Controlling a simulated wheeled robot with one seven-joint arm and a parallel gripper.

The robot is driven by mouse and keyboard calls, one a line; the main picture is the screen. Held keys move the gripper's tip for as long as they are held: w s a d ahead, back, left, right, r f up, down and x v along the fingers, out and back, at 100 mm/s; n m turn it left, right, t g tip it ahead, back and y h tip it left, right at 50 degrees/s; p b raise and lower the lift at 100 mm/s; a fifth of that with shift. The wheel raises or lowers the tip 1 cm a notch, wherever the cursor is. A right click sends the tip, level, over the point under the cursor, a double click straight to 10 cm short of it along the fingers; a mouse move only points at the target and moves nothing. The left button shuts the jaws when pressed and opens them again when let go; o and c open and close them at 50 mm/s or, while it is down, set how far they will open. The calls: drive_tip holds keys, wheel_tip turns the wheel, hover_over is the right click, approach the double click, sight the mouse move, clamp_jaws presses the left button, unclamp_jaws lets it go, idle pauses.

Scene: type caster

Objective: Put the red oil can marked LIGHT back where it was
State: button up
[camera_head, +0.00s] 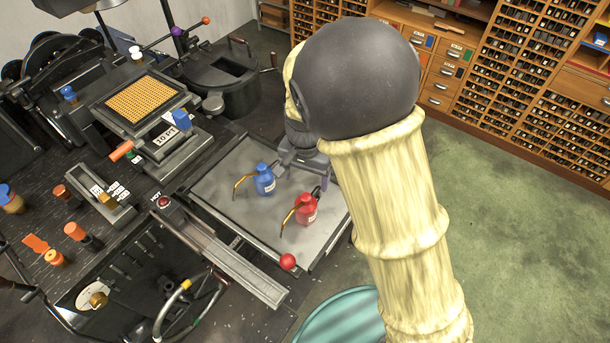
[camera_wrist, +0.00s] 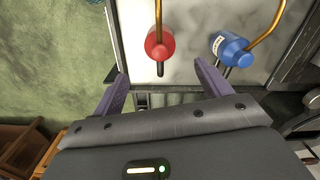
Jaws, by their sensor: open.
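The red oil can (camera_head: 306,209) stands upright on the grey metal plate (camera_head: 228,203), its brass spout pointing to the lower left. It also shows in the wrist view (camera_wrist: 159,43), where its dark handle points toward my gripper. Its label is too small to read. My gripper (camera_wrist: 161,72) is open, with one purple-grey finger to each side of the handle and a gap on both sides. In the head view my gripper (camera_head: 306,171) is just behind the can, partly hidden by my arm. A blue oil can (camera_head: 264,181) stands close by; it also shows in the wrist view (camera_wrist: 229,47).
A red ball knob (camera_head: 288,261) is at the plate's front corner. The black caster with its levers fills the left. A round teal surface (camera_head: 345,318) is at the bottom. Wooden type cabinets (camera_head: 540,90) line the back; green floor (camera_head: 510,230) lies open at right.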

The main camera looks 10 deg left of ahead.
drive_tip(key=s+d+r+t, duration=0.1)
drive_tip(key=s+d+r, duration=0.1)
drive_tip(key=d, duration=0.6)
drive_tip(key=s+d+r+n, duration=0.1)
drive_tip(key=s+d+r, duration=0.1)
drive_tip(key=d, duration=0.7)
drive_tip(key=s+d+r+t, duration=0.1)
drive_tip(key=s+d+r, duration=0.1)
drive_tip(key=d, duration=0.6)
drive_tip(key=shift+s+d+r+n+t, duration=0.15)
drive_tip(key=shift+s+d+n+t, duration=0.15)
drive_tip(key=shift+s+n, duration=0.15)
